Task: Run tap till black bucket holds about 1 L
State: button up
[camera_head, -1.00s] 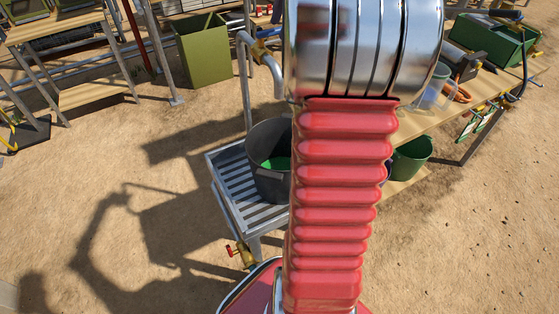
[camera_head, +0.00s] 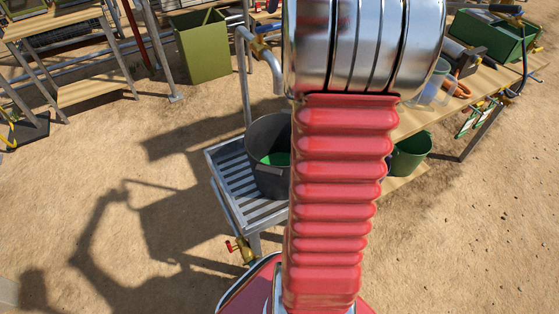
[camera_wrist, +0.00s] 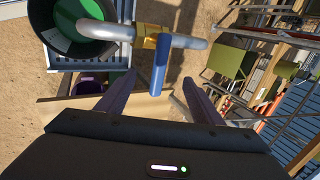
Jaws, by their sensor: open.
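The black bucket (camera_head: 271,182) stands upright on a slatted metal stand (camera_head: 236,182), partly hidden behind my arm. It also shows at the upper left of the wrist view (camera_wrist: 40,35), with green patches inside; I cannot tell the water level. The tap, a grey pipe with a brass body (camera_head: 258,47), has its curved spout above the bucket area. In the wrist view the tap's brass body (camera_wrist: 150,38) carries a blue lever (camera_wrist: 160,66) pointing down toward me. My gripper (camera_wrist: 158,84) is open, its fingers on either side of the lever's end with gaps visible. No water stream is discernible.
A brass valve with a red handle (camera_head: 240,250) sits low on the stand. A wooden bench (camera_head: 470,95) on the right holds a green toolbox (camera_head: 490,38). A green bucket (camera_head: 410,155) stands on its lower shelf. Sandy ground on the left is open.

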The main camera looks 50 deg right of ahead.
jog(key=d+v, duration=0.1)
jog(key=v, duration=0.5)
jog(key=shift+s+a+r, duration=0.15)
jog(key=shift+s+a, duration=0.05)
jog(key=shift+a, duration=0.35)
jog(key=shift+r, duration=0.1)
jog(key=v, duration=1.3)
jog(key=shift+s+r, duration=0.2)
